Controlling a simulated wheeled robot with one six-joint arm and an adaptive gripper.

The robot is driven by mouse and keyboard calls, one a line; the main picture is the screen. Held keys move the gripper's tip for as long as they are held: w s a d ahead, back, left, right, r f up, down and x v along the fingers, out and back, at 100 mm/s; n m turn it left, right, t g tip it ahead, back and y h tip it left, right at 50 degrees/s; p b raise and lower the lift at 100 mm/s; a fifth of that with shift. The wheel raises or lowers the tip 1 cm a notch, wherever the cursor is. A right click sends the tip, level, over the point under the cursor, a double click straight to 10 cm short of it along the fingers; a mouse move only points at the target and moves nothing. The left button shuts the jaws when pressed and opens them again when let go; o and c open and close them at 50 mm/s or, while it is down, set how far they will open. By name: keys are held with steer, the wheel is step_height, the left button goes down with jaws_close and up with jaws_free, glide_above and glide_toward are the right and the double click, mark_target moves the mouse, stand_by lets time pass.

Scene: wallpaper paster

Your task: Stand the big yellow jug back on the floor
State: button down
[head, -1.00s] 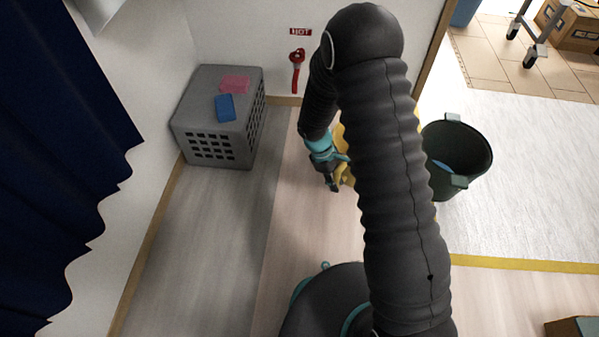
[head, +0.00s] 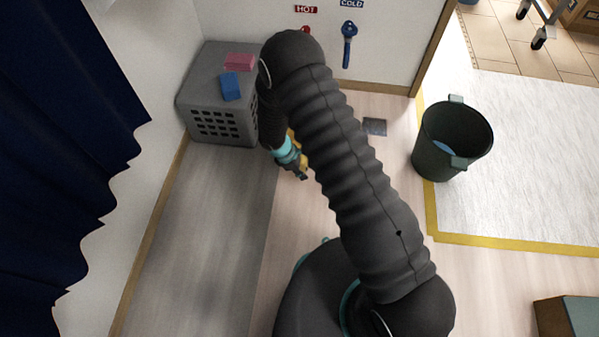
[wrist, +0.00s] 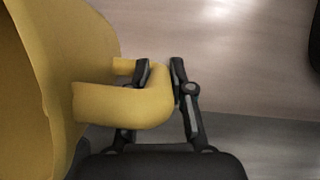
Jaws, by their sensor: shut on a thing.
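The big yellow jug (wrist: 62,55) fills the left of the wrist view, its loop handle (wrist: 125,105) pointing right toward the fingers. My gripper (wrist: 160,70) is shut on this handle, one finger on either side. In the head view my gripper (head: 301,174) is low in front of the grey crate, to its right. Only a small yellow bit of the jug shows there; my arm hides the rest. I cannot tell whether the jug's base touches the floor.
The grey crate (head: 222,124) against the wall carries a pink block (head: 239,61) and a blue block (head: 230,86). A dark green bucket (head: 440,160) stands right, by yellow floor tape (head: 500,242). A floor drain (head: 375,127) lies between. Bare floor (head: 200,230) is free at left.

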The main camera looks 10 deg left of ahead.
steer(key=shift+w+a+f, duration=0.25)
steer(key=shift+w+f, duration=0.1)
steer(key=shift+f, duration=0.55)
steer(key=shift+w+a+f, duration=0.3)
steer(key=shift+w+f, duration=0.05)
steer(key=shift+f, duration=0.6)
steer(key=shift+w+a+f, duration=0.25)
steer(key=shift+w+f, duration=0.1)
steer(key=shift+f, duration=0.55)
steer(key=shift+f+b, duration=0.2)
steer(key=shift+b, duration=0.1)
steer(key=c, duration=1)
jaws_free()
steer(key=shift+r, duration=0.15)
